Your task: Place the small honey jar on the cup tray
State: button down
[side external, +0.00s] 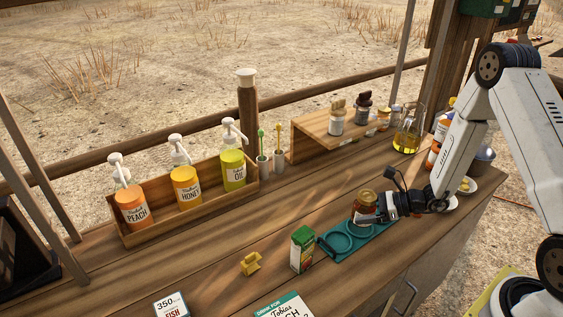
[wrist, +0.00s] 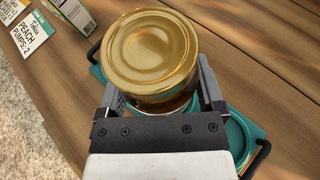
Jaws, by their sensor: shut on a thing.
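A small jar with a gold lid and reddish-brown contents, apparently the honey jar (side external: 364,206), is between the fingers of my gripper (side external: 376,214). In the wrist view the jar's gold lid (wrist: 150,50) fills the space between the two grey fingers (wrist: 158,95). The jar looks upright. The teal cup tray (side external: 343,254) lies on the counter with round recesses and dark handles; it also shows in the wrist view (wrist: 240,128). The jar is over the tray's middle or right part. I cannot tell whether its base touches the tray.
A green-topped carton (side external: 302,249) stands just left of the tray, with a yellow clip-like object (side external: 250,263) beyond it. A wooden box (side external: 190,213) holds pump bottles. A raised shelf (side external: 345,128) with small jars stands behind. The counter (side external: 290,207) between is clear.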

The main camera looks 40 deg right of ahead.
jog(key=shift+f, duration=1.4)
jog(key=shift+f, duration=0.15)
grip_release()
jog(key=shift+r, duration=0.2)
jog(key=shift+v, duration=6)
jog(key=shift+a, duration=0.1)
